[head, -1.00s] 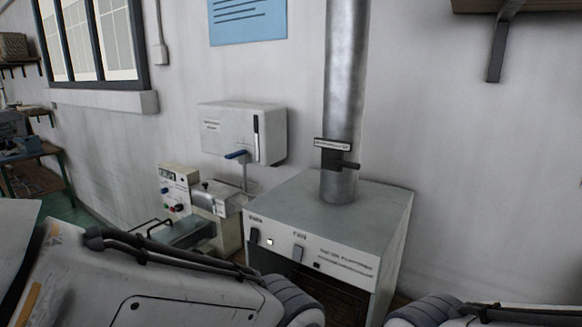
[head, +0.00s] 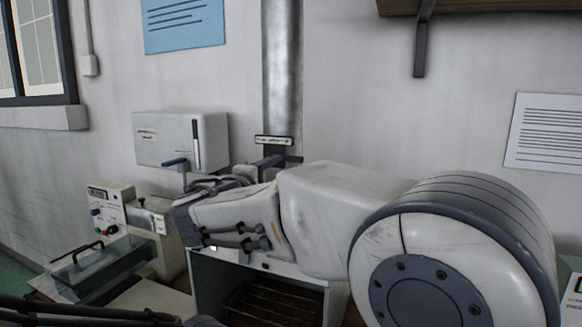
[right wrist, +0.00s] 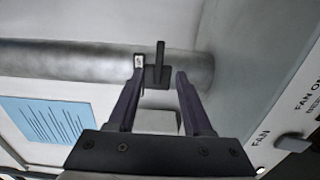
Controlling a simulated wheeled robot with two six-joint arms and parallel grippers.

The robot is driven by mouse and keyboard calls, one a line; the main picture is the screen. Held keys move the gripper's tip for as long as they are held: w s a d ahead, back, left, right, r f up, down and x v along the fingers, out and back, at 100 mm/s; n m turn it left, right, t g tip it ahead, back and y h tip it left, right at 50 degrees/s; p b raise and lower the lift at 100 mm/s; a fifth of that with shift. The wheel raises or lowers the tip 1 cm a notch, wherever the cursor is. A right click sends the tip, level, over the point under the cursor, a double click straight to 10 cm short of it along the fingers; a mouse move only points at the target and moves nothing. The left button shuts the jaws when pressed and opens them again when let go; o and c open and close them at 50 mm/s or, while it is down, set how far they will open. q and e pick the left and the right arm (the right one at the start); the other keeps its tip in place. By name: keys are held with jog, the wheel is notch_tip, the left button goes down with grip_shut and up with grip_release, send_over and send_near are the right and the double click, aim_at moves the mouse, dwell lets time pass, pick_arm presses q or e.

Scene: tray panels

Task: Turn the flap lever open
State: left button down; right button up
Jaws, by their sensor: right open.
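The flap lever (head: 294,158) is a dark handle on a dark mount on the metal duct pipe (head: 282,75), just below a small white label plate (head: 273,140). In the right wrist view the lever (right wrist: 160,52) lies across the pipe (right wrist: 75,62). My right gripper (right wrist: 160,75) is open and empty, its two dark fingers pointing at the lever. The lever's mount appears between the fingertips in that view; I cannot tell whether they reach around it. In the head view my right arm hides most of the gripper. My left gripper is not in view.
A bench machine (head: 110,208) stands at the lower left. A shelf bracket (head: 422,45) juts out at the upper right.

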aim_at(294, 160)
jog(key=p+x, duration=0.3)
jog(key=x, duration=0.5)
jog(key=shift+w+d+r+p, duration=0.1)
jog(key=shift+w+d+p, duration=0.05)
jog(key=shift+w+p, duration=0.15)
jog(key=shift+w+d, duration=0.25)
jog(key=shift+w, duration=0.35)
grip_shut()
dwell(0.5)
